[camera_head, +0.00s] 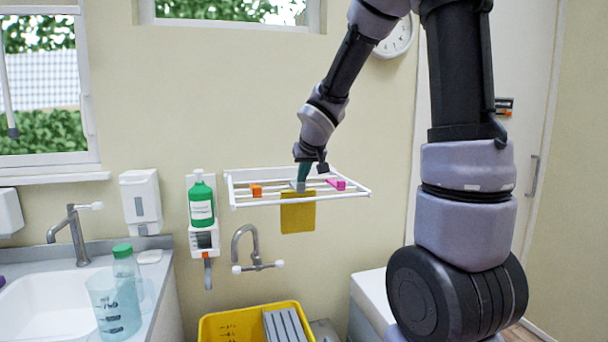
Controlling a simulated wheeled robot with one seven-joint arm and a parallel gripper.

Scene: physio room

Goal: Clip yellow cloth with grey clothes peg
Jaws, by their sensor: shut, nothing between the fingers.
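The yellow cloth (298,214) hangs down from the front of the white wall rack (240,203). The grey clothes peg (297,186) is on the rack right at the top edge of the cloth, just under my gripper. I cannot tell from this view how far its jaws go over the cloth. My gripper (303,174) is shut and empty, pointing down directly above the grey peg. It partly overlaps the peg's top, and any touch is too small to make out.
An orange peg (256,190) sits left on the rack and a pink peg (337,184) right. Below are a wall tap (243,250) and a yellow crate (225,324). A green bottle (201,200) is left of the rack. A sink counter (167,285) stands at left.

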